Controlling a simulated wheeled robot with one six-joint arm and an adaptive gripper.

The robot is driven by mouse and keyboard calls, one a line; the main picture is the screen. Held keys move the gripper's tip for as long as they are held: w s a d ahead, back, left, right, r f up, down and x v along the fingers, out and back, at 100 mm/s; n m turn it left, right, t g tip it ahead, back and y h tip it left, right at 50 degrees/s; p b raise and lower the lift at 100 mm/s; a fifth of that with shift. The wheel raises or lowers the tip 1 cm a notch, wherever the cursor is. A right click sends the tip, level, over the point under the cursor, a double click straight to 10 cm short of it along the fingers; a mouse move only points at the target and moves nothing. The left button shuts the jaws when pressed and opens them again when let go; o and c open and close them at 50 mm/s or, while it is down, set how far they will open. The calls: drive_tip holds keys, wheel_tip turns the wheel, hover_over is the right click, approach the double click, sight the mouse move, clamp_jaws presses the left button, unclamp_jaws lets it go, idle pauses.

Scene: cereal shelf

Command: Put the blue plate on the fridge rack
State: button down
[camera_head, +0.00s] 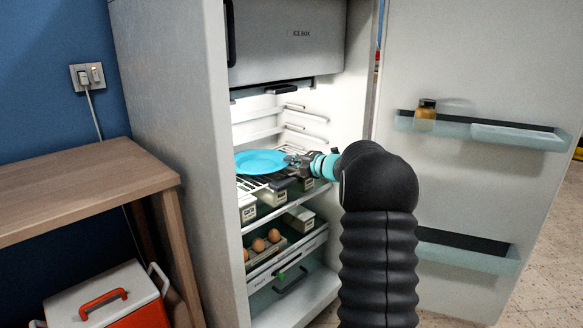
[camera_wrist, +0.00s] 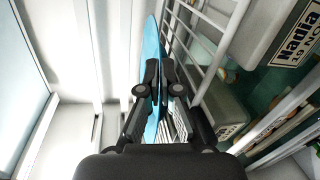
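The blue plate (camera_head: 259,162) lies roughly level inside the open fridge, over the white wire rack (camera_head: 245,184). My gripper (camera_head: 297,161) reaches in from the right and meets the plate's right edge. In the wrist view the plate (camera_wrist: 152,48) shows edge-on between the fingers of my gripper (camera_wrist: 159,75), which look closed on its rim. The rack (camera_wrist: 212,38) runs close beside the plate there. I cannot tell whether the plate's underside touches the rack bars.
Labelled boxes (camera_head: 270,192) sit below the rack, and eggs (camera_head: 258,245) lie lower down. The ice box (camera_head: 285,45) is above. The fridge door (camera_head: 470,75) stands open at right, with a jar (camera_head: 426,108) on its shelf. A wooden table (camera_head: 80,185) is at left.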

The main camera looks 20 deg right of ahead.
drive_tip(key=shift+f, duration=0.55)
drive_tip(key=c, duration=1.6)
unclamp_jaws()
